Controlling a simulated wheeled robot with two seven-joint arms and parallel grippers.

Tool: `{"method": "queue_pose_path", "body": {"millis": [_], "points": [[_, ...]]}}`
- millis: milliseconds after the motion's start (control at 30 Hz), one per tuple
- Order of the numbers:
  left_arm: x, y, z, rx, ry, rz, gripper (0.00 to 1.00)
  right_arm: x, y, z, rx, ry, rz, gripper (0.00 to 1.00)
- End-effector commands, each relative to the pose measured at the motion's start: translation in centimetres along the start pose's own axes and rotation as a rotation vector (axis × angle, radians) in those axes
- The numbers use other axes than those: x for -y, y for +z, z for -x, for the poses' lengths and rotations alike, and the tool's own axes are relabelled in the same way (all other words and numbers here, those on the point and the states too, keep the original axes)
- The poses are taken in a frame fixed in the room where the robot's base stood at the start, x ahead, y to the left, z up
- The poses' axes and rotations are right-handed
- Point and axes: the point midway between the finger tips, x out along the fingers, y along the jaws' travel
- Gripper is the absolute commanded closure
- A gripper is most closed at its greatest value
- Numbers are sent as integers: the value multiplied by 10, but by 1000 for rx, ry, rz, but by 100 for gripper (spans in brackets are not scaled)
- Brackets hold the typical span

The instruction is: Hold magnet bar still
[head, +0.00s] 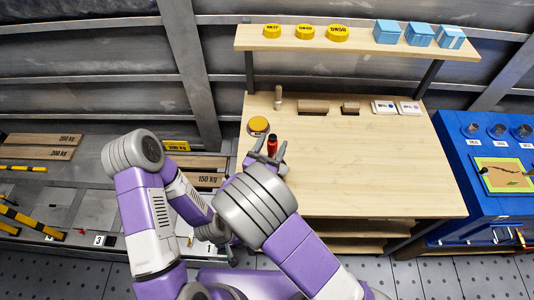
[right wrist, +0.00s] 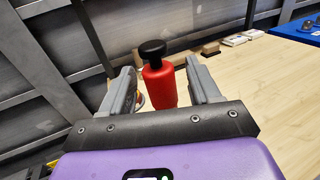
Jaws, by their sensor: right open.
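A red cylinder with a black knob (head: 272,146) stands at the left front of the wooden bench; I cannot tell whether it is the magnet bar. My right gripper (head: 267,155) is open around it. In the right wrist view the red cylinder (right wrist: 160,84) stands between the two spread fingers of the right gripper (right wrist: 168,88), with gaps on both sides. My left gripper (head: 229,254) is low, beside the bench's front left, partly hidden behind my arms; its fingers are too small to read.
An orange round piece on a pale base (head: 258,124) lies just behind the red cylinder. A wooden peg (head: 278,98), brown blocks (head: 314,107) and small white boxes (head: 384,107) line the bench's back. The bench top (head: 370,165) is clear at centre and right. A blue cabinet (head: 460,190) stands right.

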Motion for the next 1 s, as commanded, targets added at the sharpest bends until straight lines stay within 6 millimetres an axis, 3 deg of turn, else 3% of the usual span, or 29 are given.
{"method": "queue_pose_path", "body": {"millis": [367,767,833,867,1000], "points": [[0,0,0,0,0,0,100,0,0,-7,0,1,0,40],[0,0,0,0,0,0,100,0,0,-6,-1,0,0,100],[0,0,0,0,0,0,100,0,0,-6,-1,0,0,100],[0,0,0,0,0,0,100,0,0,-6,-1,0,0,67],[0,0,0,0,0,0,100,0,0,-6,-1,0,0,88]]}}
